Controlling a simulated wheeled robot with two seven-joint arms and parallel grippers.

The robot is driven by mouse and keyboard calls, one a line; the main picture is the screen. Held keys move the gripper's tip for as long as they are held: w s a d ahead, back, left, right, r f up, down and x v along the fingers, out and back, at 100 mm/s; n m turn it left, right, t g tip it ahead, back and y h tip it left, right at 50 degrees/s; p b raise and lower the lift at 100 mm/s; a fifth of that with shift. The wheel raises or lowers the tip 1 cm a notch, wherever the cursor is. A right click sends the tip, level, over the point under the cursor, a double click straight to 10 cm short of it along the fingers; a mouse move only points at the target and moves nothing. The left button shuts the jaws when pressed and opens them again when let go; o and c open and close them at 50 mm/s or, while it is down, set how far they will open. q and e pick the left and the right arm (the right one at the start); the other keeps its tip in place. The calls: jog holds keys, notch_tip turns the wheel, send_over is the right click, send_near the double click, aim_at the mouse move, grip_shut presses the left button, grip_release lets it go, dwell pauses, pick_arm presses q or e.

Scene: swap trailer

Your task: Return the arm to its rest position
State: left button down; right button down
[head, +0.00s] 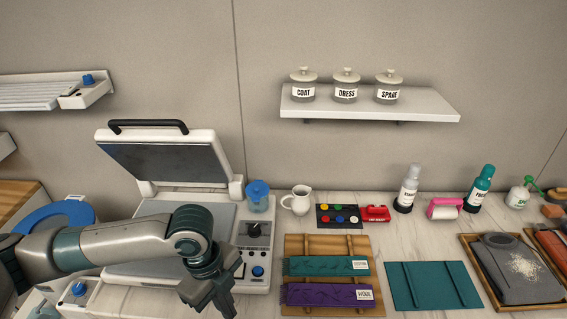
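My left arm comes in from the left and reaches across the front of the open heat press (188,213). My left gripper (212,294) points down by the press's control panel, low in the head view. Its fingers are dark and foreshortened, so I cannot tell whether they are open or shut. I see nothing held in it. My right gripper is not in view.
Right of the gripper is a wooden rack (325,246) with teal and purple cloth strips. A blue-lidded cup (258,197) stands by the press panel. A white jug (298,200), a teal mat (434,286) and a tray (480,262) with a grey garment lie farther right.

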pick_arm(q)
jog(key=s+d+f+n+t+h, duration=0.2)
jog(key=d+n, duration=0.2)
jog(key=d, duration=0.1)
jog(key=s+d+f+n+t+h, duration=0.1)
jog(key=s+d+f+n+h, duration=0.15)
jog(key=d+n, duration=0.25)
jog(key=s+a+f+n+y, duration=0.25)
jog(key=s+a+n, duration=0.2)
jog(key=a, duration=0.25)
jog(key=s+a+f+n+t+y, duration=0.1)
jog(key=s+a+f+n, duration=0.35)
jog(key=a, duration=0.25)
jog(key=s+a+f+n+y, duration=0.25)
jog(key=s+a+n, duration=0.2)
jog(key=a, duration=0.25)
notch_tip(320, 180, down, 34)
jog(key=g+b, duration=0.1)
jog(key=b, duration=0.4)
jog(key=s+a+f+b, duration=0.1)
jog(key=s+f+b, duration=0.1)
jog(key=s+f, duration=0.7)
jog(key=s+a+f+g+b, duration=0.1)
jog(key=s+f+b, duration=0.2)
jog(key=s+f, duration=0.6)
notch_tip(320, 180, down, 5)
jog(key=shift+a+r, duration=0.2)
jog(key=shift+a, duration=0.1)
